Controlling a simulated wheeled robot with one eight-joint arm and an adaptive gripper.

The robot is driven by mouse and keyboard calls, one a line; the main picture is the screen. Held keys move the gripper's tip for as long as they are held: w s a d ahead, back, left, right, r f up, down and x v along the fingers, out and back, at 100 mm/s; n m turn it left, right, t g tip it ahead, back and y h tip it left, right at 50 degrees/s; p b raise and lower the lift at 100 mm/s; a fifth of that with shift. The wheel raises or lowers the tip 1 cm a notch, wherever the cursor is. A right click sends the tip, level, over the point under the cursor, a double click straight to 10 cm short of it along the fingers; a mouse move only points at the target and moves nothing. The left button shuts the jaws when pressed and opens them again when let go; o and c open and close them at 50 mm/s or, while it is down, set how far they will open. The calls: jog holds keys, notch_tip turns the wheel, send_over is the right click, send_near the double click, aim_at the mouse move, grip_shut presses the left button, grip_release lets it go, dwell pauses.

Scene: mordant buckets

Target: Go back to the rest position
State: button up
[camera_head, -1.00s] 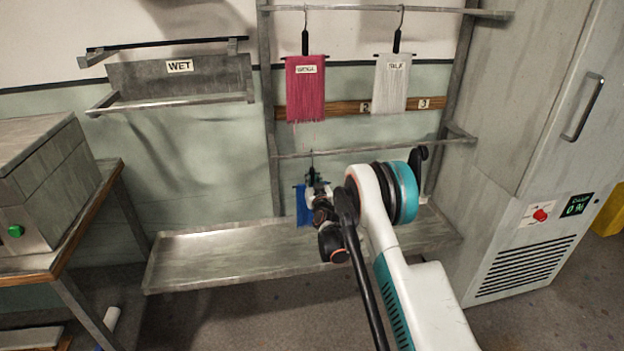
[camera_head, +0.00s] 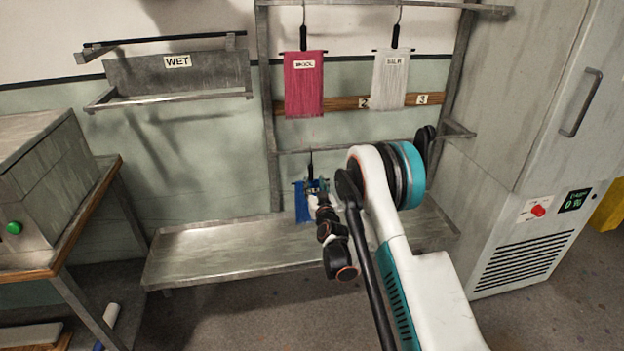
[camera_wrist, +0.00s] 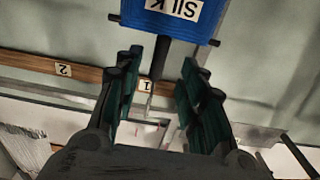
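A blue skein (camera_head: 302,206) hangs low beneath the lower rail, partly hidden by my gripper (camera_head: 317,186) in the head view. In the wrist view the blue skein (camera_wrist: 182,22) shows upside down with a white "SILK" label. Its black hanger handle (camera_wrist: 162,60) shows between the two spread fingers of my gripper (camera_wrist: 160,88), apart from both. My gripper is open and holds nothing. A pink skein (camera_head: 304,90) labelled "WOOL" and a pale skein (camera_head: 391,82) labelled "SILK" hang from the top rail.
A metal shelf (camera_head: 215,255) lies below the rack. A "WET" rack (camera_head: 170,103) is on the wall at left. A bench (camera_head: 110,185) with a metal box (camera_head: 45,165) stands at left. A tall grey cabinet (camera_head: 545,110) stands close on the right.

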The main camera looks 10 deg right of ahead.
jog(key=s+a+r+n+g+y, duration=0.1)
jog(key=s+r+g, duration=0.2)
jog(key=s+r, duration=0.7)
jog(key=s+a+r+g+y, duration=0.1)
jog(key=s+a+r+g, duration=0.1)
jog(key=s+r, duration=0.85)
jog(key=s+d+g+h, duration=0.1)
jog(key=s+g, duration=0.2)
jog(key=s, duration=1.3)
jog(key=s+d+m+g+h, duration=0.1)
jog(key=s+d+g, duration=0.1)
jog(key=s, duration=1.4)
jog(key=shift+s+f+g, duration=0.2)
jog(key=shift+s+g, duration=0.15)
jog(key=shift+g, duration=0.15)
